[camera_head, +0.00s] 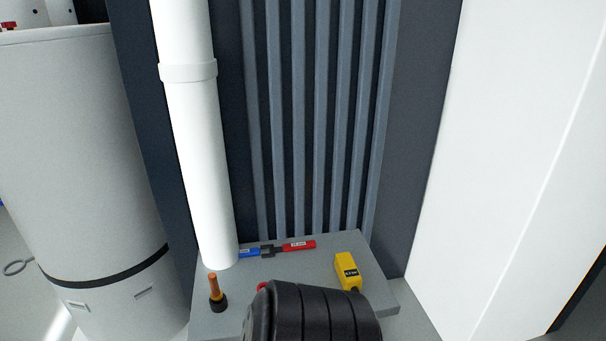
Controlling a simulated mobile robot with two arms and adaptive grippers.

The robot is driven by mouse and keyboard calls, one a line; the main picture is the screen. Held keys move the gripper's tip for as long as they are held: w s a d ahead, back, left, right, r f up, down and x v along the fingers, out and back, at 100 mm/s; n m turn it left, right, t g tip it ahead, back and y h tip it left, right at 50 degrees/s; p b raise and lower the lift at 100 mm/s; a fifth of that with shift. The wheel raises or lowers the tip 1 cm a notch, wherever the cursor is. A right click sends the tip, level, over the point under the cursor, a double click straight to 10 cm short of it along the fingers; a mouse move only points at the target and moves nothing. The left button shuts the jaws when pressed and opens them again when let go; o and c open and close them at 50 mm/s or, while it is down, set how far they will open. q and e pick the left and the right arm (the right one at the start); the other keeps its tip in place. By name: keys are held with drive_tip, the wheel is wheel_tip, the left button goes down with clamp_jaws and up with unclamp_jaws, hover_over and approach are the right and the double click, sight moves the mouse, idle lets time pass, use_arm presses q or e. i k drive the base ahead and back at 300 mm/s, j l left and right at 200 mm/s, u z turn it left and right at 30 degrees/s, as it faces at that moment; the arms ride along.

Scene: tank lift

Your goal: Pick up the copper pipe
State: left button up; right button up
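A short copper-coloured upright piece (213,284), which looks like the copper pipe, stands at the front left of a grey tabletop (318,262). Its lower end sits in a dark round base or collar. It is just below the open lower end of a thick white vertical pipe.
The white pipe (194,140) hangs over the table's left side. A blue and red tool (298,245) and a yellow box (348,270) lie on the table. A black ribbed shape (315,315) covers the front middle. A white tank (75,160) stands left.

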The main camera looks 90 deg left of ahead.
sight(217, 294)
drive_tip(key=u, duration=3.4)
drive_tip(key=i+j+z, duration=0.1)
drive_tip(key=z, duration=0.6)
drive_tip(key=j+z, duration=0.35)
drive_tip(key=j, duration=0.6)
drive_tip(key=j+z, duration=0.35)
drive_tip(key=j, duration=0.65)
